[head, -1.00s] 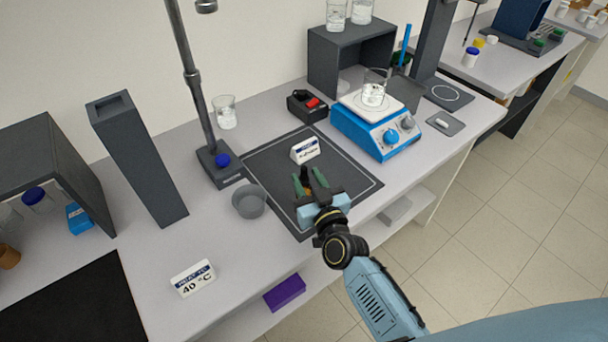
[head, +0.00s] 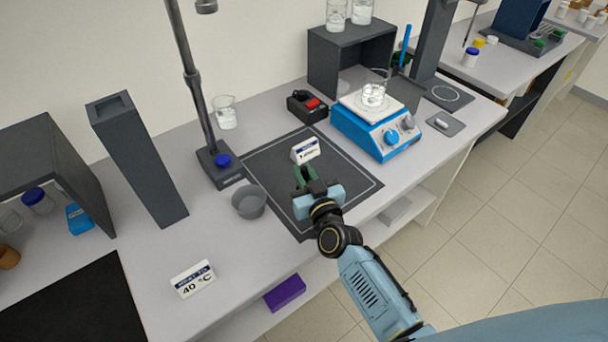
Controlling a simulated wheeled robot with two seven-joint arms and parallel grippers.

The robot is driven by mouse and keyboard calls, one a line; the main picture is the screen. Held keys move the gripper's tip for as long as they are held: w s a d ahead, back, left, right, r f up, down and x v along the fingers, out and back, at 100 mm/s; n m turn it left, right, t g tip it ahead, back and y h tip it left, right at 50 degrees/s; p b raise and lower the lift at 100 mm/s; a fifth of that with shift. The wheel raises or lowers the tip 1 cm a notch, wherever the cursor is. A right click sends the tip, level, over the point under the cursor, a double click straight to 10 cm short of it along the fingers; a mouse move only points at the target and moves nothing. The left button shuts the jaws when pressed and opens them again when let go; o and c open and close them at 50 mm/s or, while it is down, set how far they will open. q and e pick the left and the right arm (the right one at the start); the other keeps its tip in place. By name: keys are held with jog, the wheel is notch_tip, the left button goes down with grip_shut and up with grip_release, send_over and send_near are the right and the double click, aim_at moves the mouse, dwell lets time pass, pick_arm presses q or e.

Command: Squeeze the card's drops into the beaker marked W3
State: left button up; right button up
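A small white card (head: 305,150) with a dark blue band stands on the dark mat (head: 352,180); its writing is too small to read. My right gripper (head: 305,171) is over the mat, just in front of the card. Its green fingers look close together, and what is between them is hidden. One glass beaker (head: 225,113) stands behind the stand, and another (head: 374,95) is on the blue hotplate (head: 375,134). Two more glass vessels (head: 336,14) stand on the grey shelf box. I cannot read a W3 mark on any of them. My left gripper is out of view.
A grey cup (head: 249,202) sits at the mat's left edge, beside the tall stand (head: 219,166). A black-and-red device (head: 307,106) lies behind the mat. A "40 °C" card (head: 193,279) stands at the front left. The bench between cup and front edge is clear.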

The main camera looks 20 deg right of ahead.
notch_tip(320, 180, up, 9)
jog(key=p, duration=0.2)
jog(key=shift+r+p, duration=0.2)
jog(key=shift+p, duration=0.1)
jog(key=shift+r, duration=0.35)
jog(key=shift+f, duration=0.1)
